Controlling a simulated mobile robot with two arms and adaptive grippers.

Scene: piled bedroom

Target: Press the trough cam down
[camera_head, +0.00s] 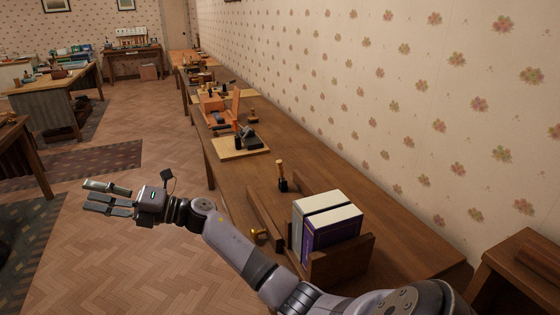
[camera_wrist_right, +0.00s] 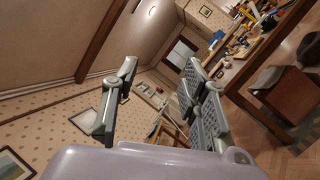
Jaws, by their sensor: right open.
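My right gripper (camera_head: 98,198) is open and empty over the floor, left of the desk and well apart from the cam. Its spread fingers also show in the right wrist view (camera_wrist_right: 162,82), with no cam between them. My left gripper is not in view.
A small upright wooden-handled tool (camera_head: 282,176) stands behind the trough on the desk (camera_head: 400,232). Farther back is a board (camera_head: 232,151) with a dark device. The patterned wall (camera_head: 430,110) borders the desk's right side.

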